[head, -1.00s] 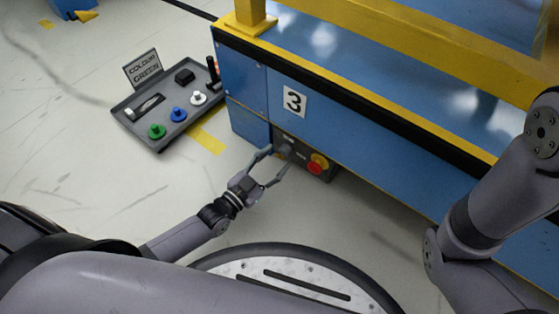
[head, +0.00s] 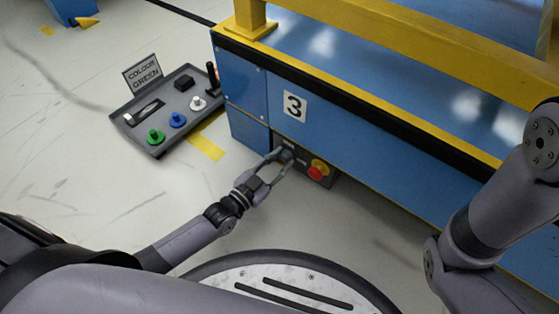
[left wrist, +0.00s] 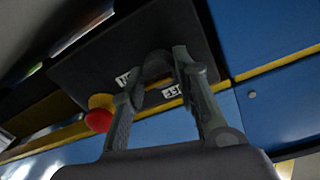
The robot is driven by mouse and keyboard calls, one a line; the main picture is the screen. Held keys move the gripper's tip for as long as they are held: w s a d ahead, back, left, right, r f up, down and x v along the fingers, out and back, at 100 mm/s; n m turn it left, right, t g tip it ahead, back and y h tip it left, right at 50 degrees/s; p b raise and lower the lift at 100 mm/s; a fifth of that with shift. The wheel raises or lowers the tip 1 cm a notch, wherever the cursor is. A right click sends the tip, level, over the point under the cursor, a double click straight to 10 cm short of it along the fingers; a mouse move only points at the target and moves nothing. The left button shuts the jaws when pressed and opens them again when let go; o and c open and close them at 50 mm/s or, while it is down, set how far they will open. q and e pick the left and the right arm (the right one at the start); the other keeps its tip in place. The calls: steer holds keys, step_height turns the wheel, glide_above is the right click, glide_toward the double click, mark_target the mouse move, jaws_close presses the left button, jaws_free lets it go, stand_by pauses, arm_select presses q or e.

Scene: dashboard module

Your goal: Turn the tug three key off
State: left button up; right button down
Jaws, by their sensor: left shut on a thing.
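Tug three is the blue vehicle (head: 365,150) with a yellow frame and a "3" plate (head: 295,106). Its dark control panel (head: 326,183) is low on the side and also shows in the left wrist view (left wrist: 95,62). My left gripper (head: 283,157) is at the panel's left part. In the left wrist view its fingers (left wrist: 163,62) are shut on the dark key knob (left wrist: 157,68), between two small white labels. The key's turned position is hard to read. A red knob on a yellow base (head: 317,171) sits to the right. My right gripper is out of view.
A grey tray (head: 160,148) with green, blue and white knobs and a "COLOUR GREEN" sign (head: 143,73) stands on the floor at left. Yellow tape (head: 206,147) lies beside it. My right arm is at the right edge.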

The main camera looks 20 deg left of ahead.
arm_select(q)
jaws_close()
steer(key=n+p, duration=0.1)
steer(key=n, duration=0.2)
steer(key=shift+p, duration=0.4)
steer(key=n+p, duration=0.1)
steer(key=n, duration=0.3)
steer(key=shift+n, duration=0.3)
steer(key=n+p, duration=0.1)
steer(key=n, duration=0.4)
steer(key=shift+f+n+t, duration=0.15)
steer(key=shift+n+t, duration=0.25)
steer(key=n, duration=0.5)
steer(key=shift+y, duration=0.3)
steer(key=o, duration=0.8)
jaws_free()
steer(key=shift+c, duration=0.2)
